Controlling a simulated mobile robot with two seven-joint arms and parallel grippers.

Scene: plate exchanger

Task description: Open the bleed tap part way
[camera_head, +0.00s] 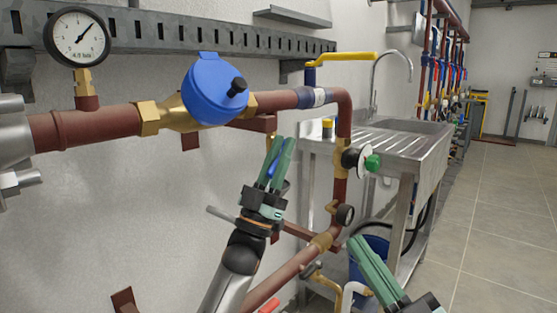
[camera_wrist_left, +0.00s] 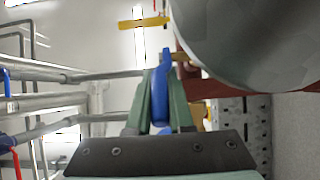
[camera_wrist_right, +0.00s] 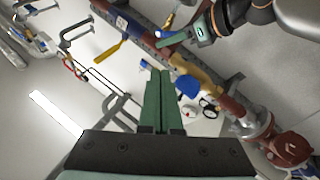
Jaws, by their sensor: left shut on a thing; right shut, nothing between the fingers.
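The bleed tap has a small blue handle (camera_head: 273,172) that shows between the green fingers of my left gripper (camera_head: 281,142), below the horizontal pipe. In the left wrist view the blue handle (camera_wrist_left: 160,98) stands lengthwise between both fingers, with a brass part at its far end. My left gripper is shut on this handle. The fingers hide much of the tap in the head view, so its exact angle is hard to tell. My right gripper (camera_head: 357,242) is shut and empty, low in front of the blue bucket and apart from the pipes.
A brown-red pipe (camera_head: 100,127) carries a pressure gauge (camera_head: 77,36) and a blue-capped meter (camera_head: 214,89). A yellow lever (camera_head: 345,57) sits above the pipe bend. A green-knobbed valve (camera_head: 371,162) is on the down pipe. A steel sink (camera_head: 405,143) and blue bucket (camera_head: 370,250) stand behind.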

